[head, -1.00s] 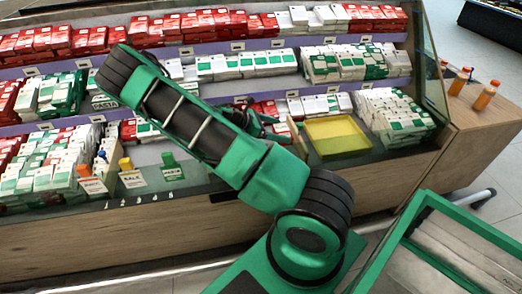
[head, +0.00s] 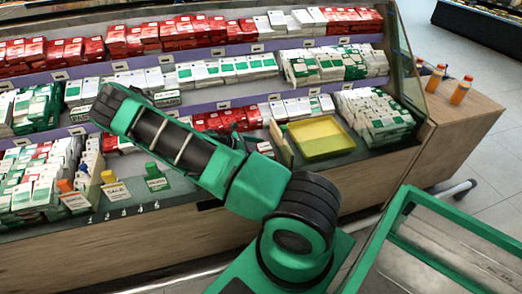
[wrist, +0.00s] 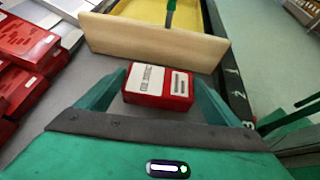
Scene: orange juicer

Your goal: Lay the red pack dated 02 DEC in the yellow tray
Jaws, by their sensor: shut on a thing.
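My gripper (wrist: 158,88) is shut on a red pack (wrist: 178,86) with a white label. The pack sits between the two green fingers in the wrist view; the print on its label is too small to read. The yellow tray (wrist: 187,12) lies beyond an upright wooden board (wrist: 150,42) in that view, so the pack is on the near side of the board, outside the tray. In the head view the tray (head: 320,154) rests on the lower shelf at the right and looks empty. My arm mostly hides the gripper there.
Red packs (wrist: 22,42) lie left of my gripper. White-green packs (head: 378,112) stand right of the tray. Small sign cards (head: 115,190) line the front edge at left. Orange bottles (head: 461,88) stand on the wooden counter at right.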

